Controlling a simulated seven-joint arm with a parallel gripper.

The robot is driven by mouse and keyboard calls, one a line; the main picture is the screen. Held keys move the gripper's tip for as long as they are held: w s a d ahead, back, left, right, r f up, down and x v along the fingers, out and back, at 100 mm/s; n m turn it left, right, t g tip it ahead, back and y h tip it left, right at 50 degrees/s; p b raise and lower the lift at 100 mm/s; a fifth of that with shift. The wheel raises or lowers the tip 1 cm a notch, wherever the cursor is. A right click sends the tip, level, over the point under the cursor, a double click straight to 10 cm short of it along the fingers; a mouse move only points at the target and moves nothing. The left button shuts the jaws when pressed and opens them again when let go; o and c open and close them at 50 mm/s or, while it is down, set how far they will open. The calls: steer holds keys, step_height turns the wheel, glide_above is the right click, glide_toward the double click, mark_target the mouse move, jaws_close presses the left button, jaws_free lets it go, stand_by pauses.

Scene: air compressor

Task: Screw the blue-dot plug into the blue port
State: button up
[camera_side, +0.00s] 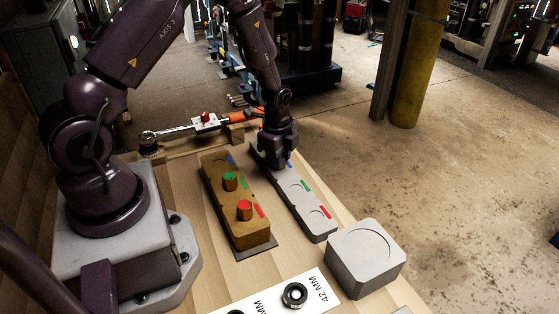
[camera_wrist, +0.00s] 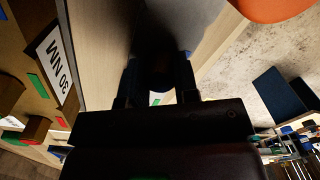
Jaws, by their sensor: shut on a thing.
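My gripper (camera_side: 283,160) points down at the far end of the grey block (camera_side: 306,209), by its blue-marked end. In the wrist view my gripper (camera_wrist: 160,78) is shut on a dark, shadowed piece, taken to be the blue-dot plug. Its dot is not visible, and I cannot tell whether it touches or sits in the blue port, which my gripper hides. The brown holder (camera_side: 241,213) has a blue-marked far place without a plug. A green-topped plug (camera_side: 230,181) and a red-topped plug (camera_side: 244,210) stand in its other places.
A grey square block (camera_side: 365,258) with a round recess stands at the front right. A white label card (camera_side: 290,293) with a dark ring lies in front. A wrench (camera_side: 178,131) and an orange-handled tool (camera_side: 247,117) lie behind. The bench ends just right of the grey block.

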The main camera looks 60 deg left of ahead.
steer(key=shift+r, duration=0.55)
step_height(320, 180, up, 2)
steer(key=shift+r, duration=0.25)
steer(key=s+d+r, duration=0.4)
steer(key=s+r, duration=0.5)
steer(key=s, duration=0.4)
steer(key=s+a+f+n+g, duration=0.1)
steer(key=a+n, duration=0.5)
steer(key=a, duration=0.2)
steer(key=shift+a+f, duration=0.15)
steer(key=shift+a, duration=0.1)
steer(key=shift+f, duration=2.9)
